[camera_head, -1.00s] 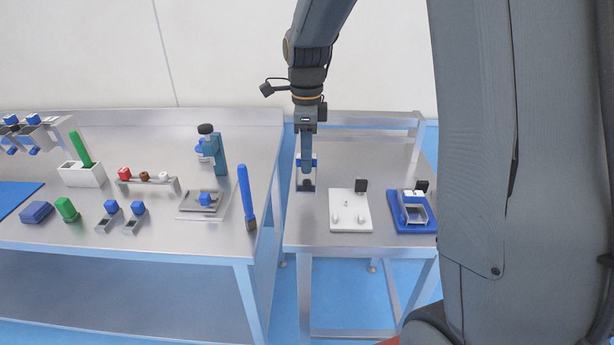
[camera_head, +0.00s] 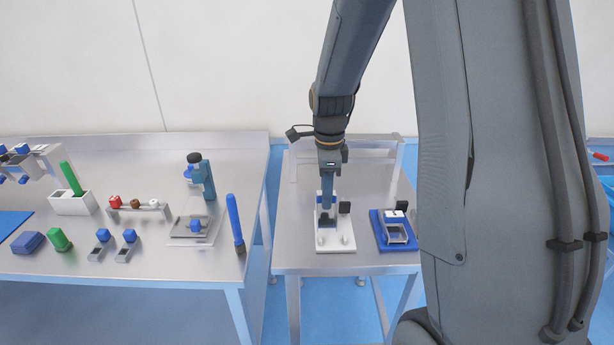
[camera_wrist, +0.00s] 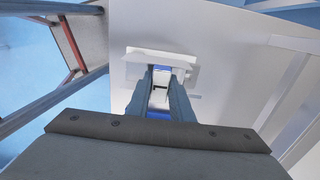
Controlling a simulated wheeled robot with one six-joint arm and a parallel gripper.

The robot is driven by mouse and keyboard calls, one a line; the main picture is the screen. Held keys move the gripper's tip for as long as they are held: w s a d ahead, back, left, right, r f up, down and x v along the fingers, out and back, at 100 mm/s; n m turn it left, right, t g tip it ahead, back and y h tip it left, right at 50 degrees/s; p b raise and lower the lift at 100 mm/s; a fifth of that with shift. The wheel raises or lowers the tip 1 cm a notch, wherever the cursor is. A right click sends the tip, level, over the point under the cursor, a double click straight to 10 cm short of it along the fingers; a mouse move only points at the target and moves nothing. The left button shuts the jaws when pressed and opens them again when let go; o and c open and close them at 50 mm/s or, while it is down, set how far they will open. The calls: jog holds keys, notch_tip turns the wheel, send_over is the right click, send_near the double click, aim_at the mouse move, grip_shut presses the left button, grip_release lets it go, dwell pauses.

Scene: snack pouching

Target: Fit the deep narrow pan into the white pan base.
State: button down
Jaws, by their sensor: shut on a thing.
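The white pan base (camera_head: 335,242) lies on the small steel table, with a black knob at its right and small white pegs near its front. My gripper (camera_head: 327,208) points down over the base's rear left part. It is shut on the deep narrow pan (camera_head: 327,222), a grey metal pan with blue on it. In the wrist view the pan (camera_wrist: 159,98) shows between my fingers, in front of the white base (camera_wrist: 185,78). My fingers hide much of the pan, and I cannot tell whether it touches the base.
A blue base (camera_head: 384,235) with another metal pan stands close to the right of the white one. A larger steel table (camera_head: 150,255) at the left bears scoops, blocks and a small rack. The small table's left strip (camera_head: 292,245) is clear.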

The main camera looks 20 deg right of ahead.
aim_at(333, 202)
jog(key=shift+s+d+f, duration=0.35)
jog(key=shift+s+d, duration=0.2)
jog(key=shift+d, duration=0.2)
jog(key=shift+p, duration=0.5)
jog(key=shift+f+b, duration=0.4)
jog(key=shift+f, duration=0.45)
jog(key=shift+f+b, duration=0.3)
jog(key=shift+f, duration=0.95)
dwell(0.5)
jog(key=c, duration=1.5)
grip_release()
jog(key=shift+r, duration=0.1)
jog(key=shift+r+b, duration=1.05)
jog(key=shift+r, duration=2.75)
